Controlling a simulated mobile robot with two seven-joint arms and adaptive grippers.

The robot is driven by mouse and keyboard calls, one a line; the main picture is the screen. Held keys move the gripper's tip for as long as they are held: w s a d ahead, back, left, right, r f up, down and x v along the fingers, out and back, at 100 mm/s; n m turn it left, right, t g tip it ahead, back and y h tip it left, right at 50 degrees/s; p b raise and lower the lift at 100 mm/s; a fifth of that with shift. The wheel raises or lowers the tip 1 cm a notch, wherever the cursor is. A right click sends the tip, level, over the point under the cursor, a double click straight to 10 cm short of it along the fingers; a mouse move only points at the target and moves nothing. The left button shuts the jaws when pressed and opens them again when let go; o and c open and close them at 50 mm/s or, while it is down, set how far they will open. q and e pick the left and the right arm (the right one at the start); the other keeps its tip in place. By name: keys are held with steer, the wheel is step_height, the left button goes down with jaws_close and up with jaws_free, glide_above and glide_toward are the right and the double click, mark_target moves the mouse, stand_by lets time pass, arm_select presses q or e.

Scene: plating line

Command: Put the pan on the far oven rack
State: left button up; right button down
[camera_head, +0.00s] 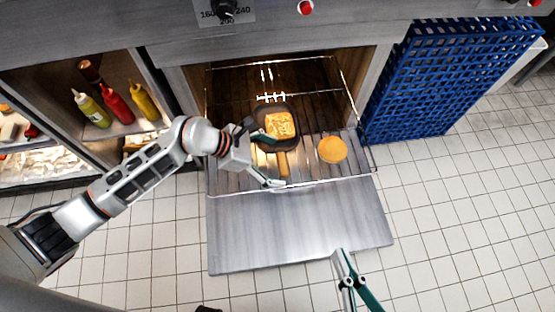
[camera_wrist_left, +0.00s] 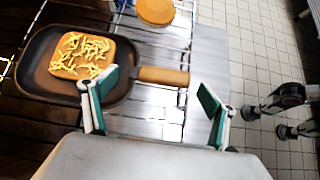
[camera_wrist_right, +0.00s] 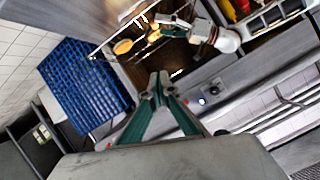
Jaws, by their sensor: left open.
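The dark square pan (camera_head: 263,142) holds a slice of bread topped with shreds and appears to rest on the wire oven rack (camera_head: 357,160). Its wooden handle (camera_head: 283,165) points out toward the oven's front. My left gripper (camera_head: 268,160) is open at the pan's near left side. In the left wrist view the handle (camera_wrist_left: 163,75) shows between and just beyond its two fingers (camera_wrist_left: 158,92), with no visible grip. My right gripper (camera_head: 348,272) is low in front of the oven door, away from the pan. In the right wrist view its fingers (camera_wrist_right: 162,85) meet, empty.
A round bun (camera_head: 332,149) lies on the rack right of the handle. The oven door (camera_head: 300,225) is folded down. A blue crate (camera_head: 440,80) stands at the right. Sauce bottles (camera_head: 117,104) stand in the left shelf. The tiled floor in front is clear.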

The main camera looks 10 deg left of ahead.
arm_select(q)
steer(key=p+v, duration=0.2)
steer(key=v, duration=0.8)
steer(key=shift+r+p, duration=0.3)
steer(key=shift+p, duration=0.1)
arm_select(e)
steer(key=d+n, duration=0.2)
steer(key=d, duration=0.1)
steer(key=d+n+h, duration=0.1)
steer(key=shift+w+d, duration=0.15)
steer(key=shift+w, duration=0.2)
arm_select(q)
steer(key=shift+a, duration=0.15)
arm_select(e)
steer(key=shift+r, duration=0.1)
